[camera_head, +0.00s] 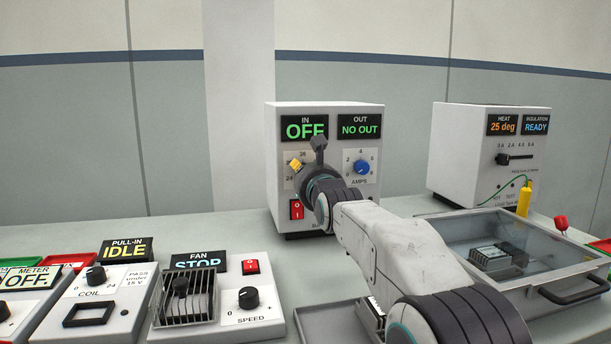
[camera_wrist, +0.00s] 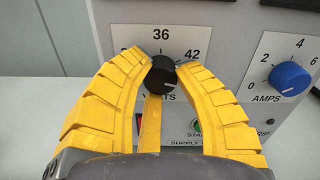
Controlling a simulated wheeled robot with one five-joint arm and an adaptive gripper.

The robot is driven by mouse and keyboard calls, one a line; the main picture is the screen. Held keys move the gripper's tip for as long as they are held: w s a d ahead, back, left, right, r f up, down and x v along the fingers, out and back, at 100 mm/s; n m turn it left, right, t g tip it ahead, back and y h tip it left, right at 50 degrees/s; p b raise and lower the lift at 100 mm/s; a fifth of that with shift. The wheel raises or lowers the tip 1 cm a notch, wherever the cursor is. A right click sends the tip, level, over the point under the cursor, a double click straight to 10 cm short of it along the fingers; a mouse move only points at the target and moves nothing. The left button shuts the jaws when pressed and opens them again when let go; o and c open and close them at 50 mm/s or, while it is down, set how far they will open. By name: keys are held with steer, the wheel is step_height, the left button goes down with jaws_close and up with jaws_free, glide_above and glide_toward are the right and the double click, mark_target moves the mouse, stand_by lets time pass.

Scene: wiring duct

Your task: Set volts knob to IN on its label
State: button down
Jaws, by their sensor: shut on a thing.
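The black volts knob (camera_wrist: 160,80) is on the front of the white supply box (camera_head: 325,112). In the wrist view, my yellow gripper (camera_wrist: 163,66) is shut on the knob, one finger on each side. The scale shows 36 above the knob and 42 to its upper right; a finger partly covers the left number. The knob's pointer is not clear to me. In the head view my arm hides the knob, and only a yellow bit of my gripper (camera_head: 296,165) shows. The IN display (camera_head: 305,129) reads OFF.
The OUT display (camera_head: 359,129) reads NO OUT. A blue amps knob (camera_wrist: 289,79) sits right of the volts knob. A red rocker switch (camera_head: 296,209) is below. A clear-lidded case (camera_head: 567,294) and a heat box (camera_head: 488,158) stand to the right, control panels to the left.

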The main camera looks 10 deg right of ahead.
steer(key=shift+r+m, duration=0.3)
steer(key=shift+m, duration=0.4)
steer(key=shift+r, duration=0.1)
steer(key=c, duration=1.3)
jaws_free()
steer(key=o, duration=0.4)
steer(key=shift+f, duration=0.25)
steer(key=s, duration=1.2)
